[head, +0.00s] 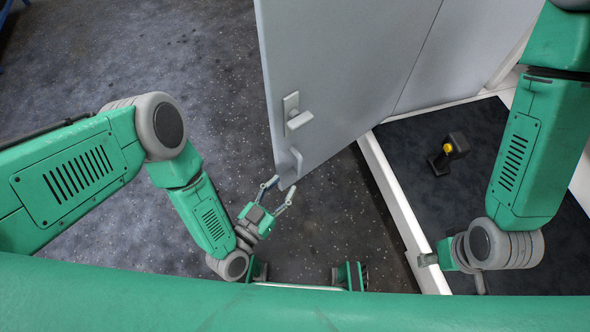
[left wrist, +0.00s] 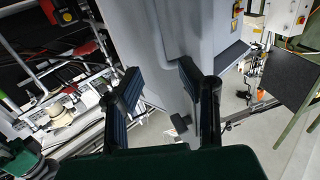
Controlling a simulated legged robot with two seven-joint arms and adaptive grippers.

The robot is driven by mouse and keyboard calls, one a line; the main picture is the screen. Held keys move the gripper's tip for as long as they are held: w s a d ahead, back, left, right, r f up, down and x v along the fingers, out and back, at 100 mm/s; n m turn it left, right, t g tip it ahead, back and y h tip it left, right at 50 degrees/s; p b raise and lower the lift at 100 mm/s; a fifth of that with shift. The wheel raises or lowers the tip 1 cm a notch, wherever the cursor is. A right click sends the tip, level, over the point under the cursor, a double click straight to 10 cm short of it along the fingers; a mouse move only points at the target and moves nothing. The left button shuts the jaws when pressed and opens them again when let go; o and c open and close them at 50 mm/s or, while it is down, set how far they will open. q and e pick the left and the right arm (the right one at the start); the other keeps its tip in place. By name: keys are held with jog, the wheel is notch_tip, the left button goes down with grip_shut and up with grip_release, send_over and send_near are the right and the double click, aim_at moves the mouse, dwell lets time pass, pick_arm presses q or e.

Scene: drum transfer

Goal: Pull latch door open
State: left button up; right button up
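The grey latch door (head: 340,75) stands open at an angle, with its free edge towards my left arm. On its face are a latch handle on a plate (head: 294,116) and a pull handle (head: 297,162) near the lower corner. My left gripper (head: 281,187) is open at that lower corner, with its fingertips close to the door edge. In the left wrist view the door (left wrist: 155,40) stands beyond and between the two spread fingers (left wrist: 160,85). I cannot tell whether they touch it. My right arm is at the right; its gripper does not show clearly.
A white raised sill (head: 395,200) runs along the doorway. Behind it, on a dark floor, stands a small black device with a yellow part (head: 447,149). Cluttered equipment (left wrist: 60,105) shows in the left wrist view.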

pick_arm(q)
jog(key=shift+v, duration=2.15)
jog(key=shift+a, duration=0.1)
jog(key=s+a+n+g+y, duration=0.25)
jog(key=a+g+y, duration=0.25)
jog(key=a+g, duration=0.55)
jog(key=s+a+r+n+g+y, duration=0.35)
jog(key=s+a+r+g, duration=0.2)
jog(key=s+a, duration=0.45)
notch_tip(320, 180, up, 13)
jog(key=t+p, duration=0.1)
jog(key=p, duration=1.2)
jog(key=shift+d+m, duration=0.15)
jog(key=shift+m, duration=0.15)
